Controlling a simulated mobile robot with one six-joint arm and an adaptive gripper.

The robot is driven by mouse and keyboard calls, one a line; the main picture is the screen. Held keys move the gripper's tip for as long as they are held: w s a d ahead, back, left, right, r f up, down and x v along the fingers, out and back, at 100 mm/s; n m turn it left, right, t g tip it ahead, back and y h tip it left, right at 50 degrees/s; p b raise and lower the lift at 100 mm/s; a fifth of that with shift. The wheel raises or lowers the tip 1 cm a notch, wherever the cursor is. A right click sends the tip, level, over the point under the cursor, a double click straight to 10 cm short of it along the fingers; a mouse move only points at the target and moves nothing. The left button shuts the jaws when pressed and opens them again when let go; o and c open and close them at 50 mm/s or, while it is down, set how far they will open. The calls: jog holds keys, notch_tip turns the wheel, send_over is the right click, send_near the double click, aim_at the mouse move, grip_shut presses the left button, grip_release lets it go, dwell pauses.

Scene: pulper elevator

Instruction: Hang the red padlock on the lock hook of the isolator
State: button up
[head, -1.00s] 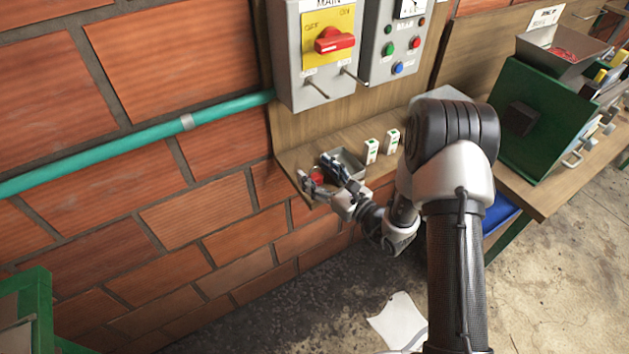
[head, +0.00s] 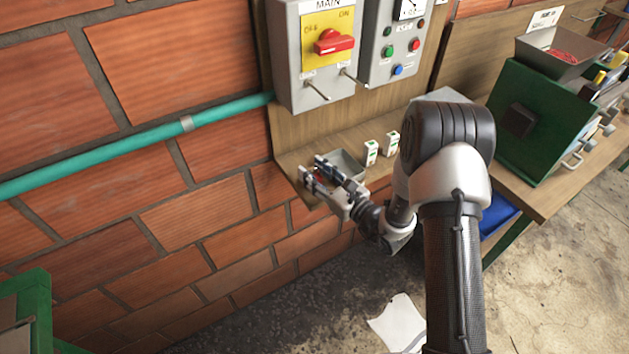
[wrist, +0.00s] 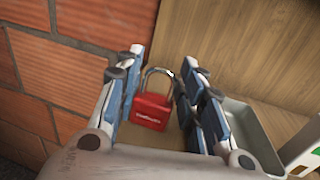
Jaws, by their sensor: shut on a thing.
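The red padlock (wrist: 151,111) stands upright between the fingers of my gripper (wrist: 163,105) in the wrist view, its steel shackle upward. My gripper is shut on it. In the head view my gripper (head: 318,172) is low at the left end of the wooden shelf, and its fingers hide most of the padlock. The isolator (head: 322,52) is a grey box with a yellow plate and a red handle, above my gripper. Two metal pegs stick out of its lower front, a left one (head: 317,89) and a right one (head: 355,80). Their labels are too small to read.
A grey tray (head: 350,164) sits on the shelf right beside my gripper. Two small white-green blocks (head: 371,152) stand further right. A button box (head: 393,45) hangs right of the isolator. A teal pipe (head: 130,146) crosses the brick wall at left.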

jog(key=shift+c, duration=0.8)
notch_tip(320, 180, up, 10)
jog(key=p, duration=0.3)
jog(key=s+d+f+n+g+y+b, duration=0.1)
jog(key=s+d+f, duration=0.2)
jog(key=s+d, duration=0.2)
jog(key=s+d+f+g+y+b, duration=0.1)
jog(key=s+d+f, duration=0.3)
jog(key=d, duration=0.8)
jog(key=shift+s+f+n+b, duration=0.3)
jog(key=shift+s+n+b, duration=0.1)
jog(key=shift+s, duration=0.5)
